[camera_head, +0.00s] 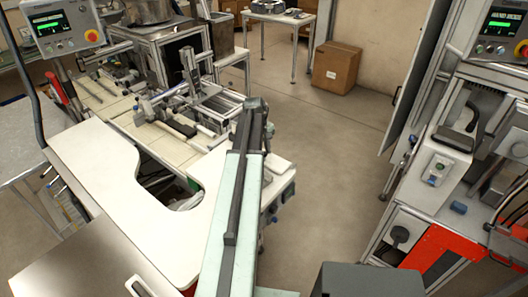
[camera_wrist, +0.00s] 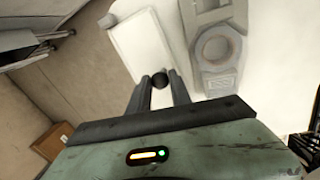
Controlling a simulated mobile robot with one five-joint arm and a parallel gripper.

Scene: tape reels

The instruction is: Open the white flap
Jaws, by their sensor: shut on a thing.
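In the wrist view, a white panel (camera_wrist: 128,40), which looks like the white flap, stretches up and away ahead of my gripper (camera_wrist: 160,76). A small dark round knob (camera_wrist: 160,82) sits near its lower edge. The fingers stand on both sides of the knob, and my gripper is shut on it. The panel's hinge and how far it stands open cannot be told. In the head view my green arm reaches forward over the right side of the workbench; my gripper and the flap cannot be made out there.
A pale grey fitting with a round ring (camera_wrist: 215,48) lies right of the panel. In the head view a white bench (camera_head: 110,180) is left of my arm. A control cabinet (camera_head: 425,190) stands at right. A cardboard box (camera_head: 336,68) is behind. The floor between is clear.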

